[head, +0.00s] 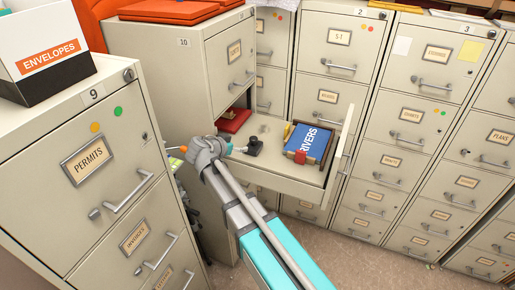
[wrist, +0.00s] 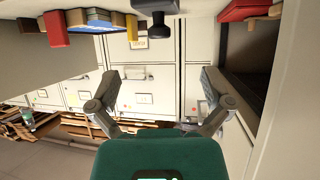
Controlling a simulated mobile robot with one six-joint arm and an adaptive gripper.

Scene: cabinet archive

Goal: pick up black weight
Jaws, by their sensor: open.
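The black weight (head: 254,147), a small dark piece with a narrow knob on top, stands in the open cabinet drawer (head: 290,174). It is left of the blue book. In the wrist view the black weight (wrist: 158,22) shows at the top edge, partly cut off. My gripper (wrist: 160,82) is open, with its two fingers spread wide and nothing between them. The weight lies beyond the fingertips in that view, apart from them. In the head view my gripper (head: 206,142) is just left of the weight, by the drawer's left side; my arm hides part of the drawer.
A blue book (head: 305,138) marked RIVERS stands in the drawer with a red block (head: 300,157) in front. A red folder (head: 233,120) lies at the back left. Cabinet 9 (head: 110,190) stands close on the left, other cabinets behind. Floor shows at the lower right.

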